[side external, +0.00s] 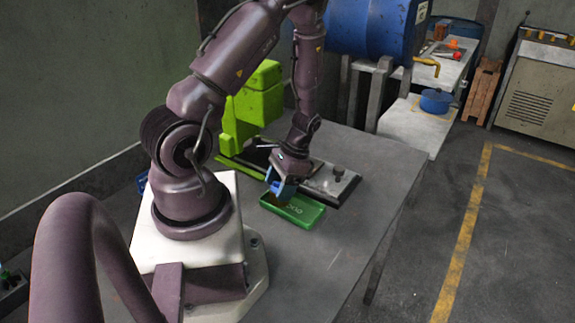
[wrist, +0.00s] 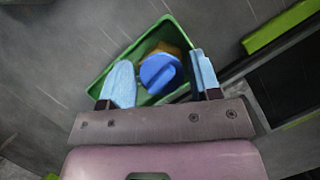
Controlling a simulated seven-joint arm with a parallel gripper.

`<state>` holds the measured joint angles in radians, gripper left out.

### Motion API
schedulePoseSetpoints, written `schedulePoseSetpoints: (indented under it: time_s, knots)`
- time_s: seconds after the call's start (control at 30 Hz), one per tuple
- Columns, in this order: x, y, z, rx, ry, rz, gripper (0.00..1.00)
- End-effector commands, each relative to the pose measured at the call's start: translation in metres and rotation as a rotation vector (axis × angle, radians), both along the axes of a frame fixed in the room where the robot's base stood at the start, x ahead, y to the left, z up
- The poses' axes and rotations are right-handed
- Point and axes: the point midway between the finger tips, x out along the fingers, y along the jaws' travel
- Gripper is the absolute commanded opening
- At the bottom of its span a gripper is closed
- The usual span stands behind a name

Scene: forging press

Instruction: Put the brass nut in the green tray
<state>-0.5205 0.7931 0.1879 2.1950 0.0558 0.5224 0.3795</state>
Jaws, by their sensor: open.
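In the wrist view, the spread fingers of my gripper (wrist: 160,65) stand on either side of a round blue piece (wrist: 160,74). A brass-coloured piece (wrist: 172,48), likely the brass nut, shows partly behind the blue piece, within the tray's outline. The blue piece hides most of it. I cannot tell whether the two touch.
A bright green press (side external: 252,105) stands behind my arm, with a dark plate (side external: 335,184) beside the tray carrying a small dark fitting (side external: 338,171). The table's right side (side external: 370,165) is clear.

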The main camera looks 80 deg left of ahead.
Motion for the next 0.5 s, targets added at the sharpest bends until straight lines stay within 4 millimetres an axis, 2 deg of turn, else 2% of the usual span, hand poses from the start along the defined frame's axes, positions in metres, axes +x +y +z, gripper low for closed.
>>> schedulePoseSetpoints:
  time_s: [0.3, 0.5]
  knots:
    - [0.027, 0.007, 0.064, 0.004, -0.006, -0.001, 0.57]
    - [0.037, 0.009, 0.091, 0.003, -0.003, -0.001, 0.57]
